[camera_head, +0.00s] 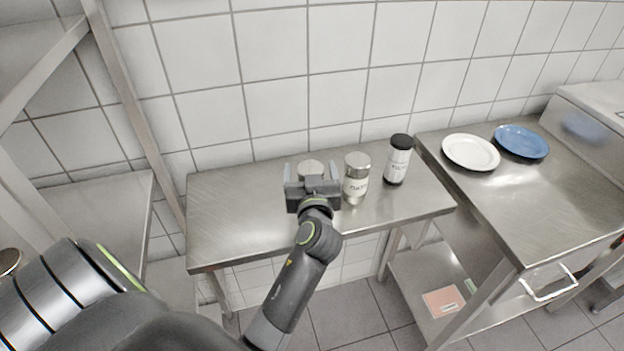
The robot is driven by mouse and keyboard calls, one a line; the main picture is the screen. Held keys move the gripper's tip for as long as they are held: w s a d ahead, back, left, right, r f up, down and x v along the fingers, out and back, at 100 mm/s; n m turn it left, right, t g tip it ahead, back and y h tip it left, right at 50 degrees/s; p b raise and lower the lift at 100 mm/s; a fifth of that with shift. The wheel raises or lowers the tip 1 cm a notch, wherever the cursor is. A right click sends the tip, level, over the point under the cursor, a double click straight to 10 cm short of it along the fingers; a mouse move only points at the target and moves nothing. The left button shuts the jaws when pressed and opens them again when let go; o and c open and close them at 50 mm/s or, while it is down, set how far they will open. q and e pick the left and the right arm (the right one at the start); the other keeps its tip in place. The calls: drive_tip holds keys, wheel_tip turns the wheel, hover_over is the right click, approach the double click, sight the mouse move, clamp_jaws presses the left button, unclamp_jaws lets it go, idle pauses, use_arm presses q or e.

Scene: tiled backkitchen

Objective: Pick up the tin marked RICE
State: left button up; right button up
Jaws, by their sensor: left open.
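Three containers stand in a row on a steel table (235,215). The left tin (311,168) is mostly hidden behind my left gripper, with only its pale metal lid showing. The middle tin (356,184) has a metal lid and a pale label too small to read. The right one (397,163) is white with a black lid, its label also unreadable. I cannot tell which is marked RICE. My left gripper (312,170) is open, its fingers to either side of the left tin's lid in the picture. Whether they touch it is not clear. My right gripper is not in view.
A second steel table at the right holds a white plate (470,152) and a blue plate (521,142). A tiled wall stands close behind. A steel shelf frame (135,110) rises at the left. The left part of the containers' table is clear.

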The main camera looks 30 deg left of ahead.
use_arm(q)
drive_tip(key=shift+s+d+r, duration=0.2)
drive_tip(key=shift+s+d, duration=0.05)
drive_tip(key=shift+s+d+r, duration=0.15)
drive_tip(key=shift+s, duration=0.05)
drive_tip(key=c, duration=0.5)
drive_tip(key=shift+w, duration=0.1)
drive_tip(key=shift+c, duration=4)
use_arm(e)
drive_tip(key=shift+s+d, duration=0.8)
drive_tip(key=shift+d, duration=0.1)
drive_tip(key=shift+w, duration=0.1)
